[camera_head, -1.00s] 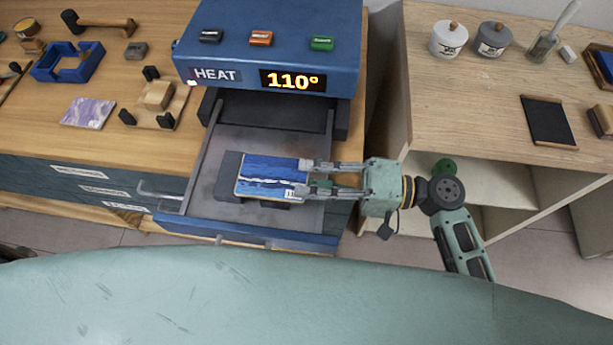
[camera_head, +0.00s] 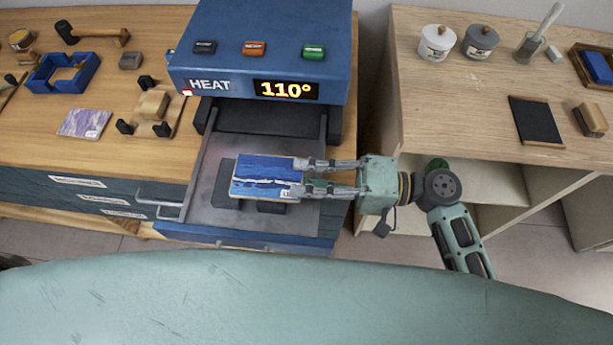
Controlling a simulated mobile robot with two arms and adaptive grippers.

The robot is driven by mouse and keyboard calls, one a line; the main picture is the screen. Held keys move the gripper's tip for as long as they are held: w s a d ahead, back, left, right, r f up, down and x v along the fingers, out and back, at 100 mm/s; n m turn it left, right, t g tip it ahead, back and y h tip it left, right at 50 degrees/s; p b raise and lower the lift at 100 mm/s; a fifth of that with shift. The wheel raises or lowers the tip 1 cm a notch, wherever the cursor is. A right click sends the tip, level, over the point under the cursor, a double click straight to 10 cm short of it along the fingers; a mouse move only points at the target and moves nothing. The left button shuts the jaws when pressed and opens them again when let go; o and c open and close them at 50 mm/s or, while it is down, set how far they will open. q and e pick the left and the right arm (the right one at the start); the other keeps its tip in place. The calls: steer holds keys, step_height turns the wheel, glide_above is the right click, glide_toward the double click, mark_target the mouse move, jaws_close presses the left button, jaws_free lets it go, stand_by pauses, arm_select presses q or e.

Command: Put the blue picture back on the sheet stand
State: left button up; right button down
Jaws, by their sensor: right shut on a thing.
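The blue picture (camera_head: 262,176), a small sheet with blue and white bands, is in my right gripper (camera_head: 298,178), which is shut on its right edge. The picture is over a dark block (camera_head: 227,185) in the pulled-out tray (camera_head: 208,205) of the blue heat press (camera_head: 262,50). The block shows past the picture's left and lower edges and seems a little below it; its middle is hidden. A wooden holder with black posts (camera_head: 155,108) stands on the counter to the left; I cannot tell which is the sheet stand. My left gripper is not in view.
The press display (camera_head: 286,90) reads 110°. A purple sheet (camera_head: 85,123), a blue frame (camera_head: 62,73) and a mallet (camera_head: 92,36) lie on the left counter. The right table holds two jars (camera_head: 437,41), a black panel (camera_head: 536,120) and a wooden block (camera_head: 591,120).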

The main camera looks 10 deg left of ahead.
steer(key=d+r, duration=0.2)
steer(key=d, duration=0.5)
steer(key=d+r+p, duration=0.1)
steer(key=d+r, duration=0.2)
steer(key=d, duration=0.4)
steer(key=shift+d, duration=0.1)
